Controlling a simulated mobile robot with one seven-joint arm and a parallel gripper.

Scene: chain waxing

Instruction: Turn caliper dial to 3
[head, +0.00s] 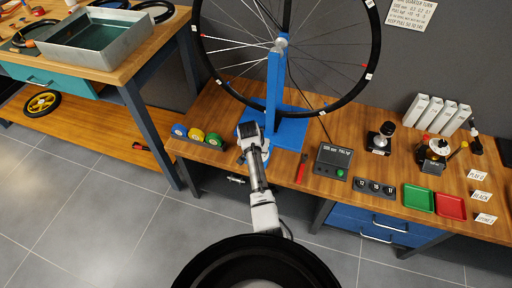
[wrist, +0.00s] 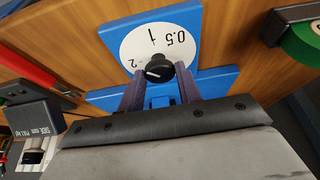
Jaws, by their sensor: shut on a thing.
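The caliper dial (wrist: 162,38) is a white disc on a blue plate. Its figures 0.5, 1 and 2 show upside down or tilted; a 3 is not visible, and the lower part is hidden. A black knob (wrist: 159,71) with a white pointer line is at its middle. The line points left in the wrist view, a little below the 2. My gripper (wrist: 160,88) is shut on the knob, one finger on each side. In the head view my gripper (head: 249,137) is at the blue wheel stand (head: 276,92) and hides the dial.
A spoked wheel (head: 372,75) is on the stand above my gripper. Coloured tape rolls (head: 196,134) are to its left. A red-handled tool (head: 301,168) and a dark display box (head: 332,161) are to its right. Red and green trays (head: 450,207) are farther right.

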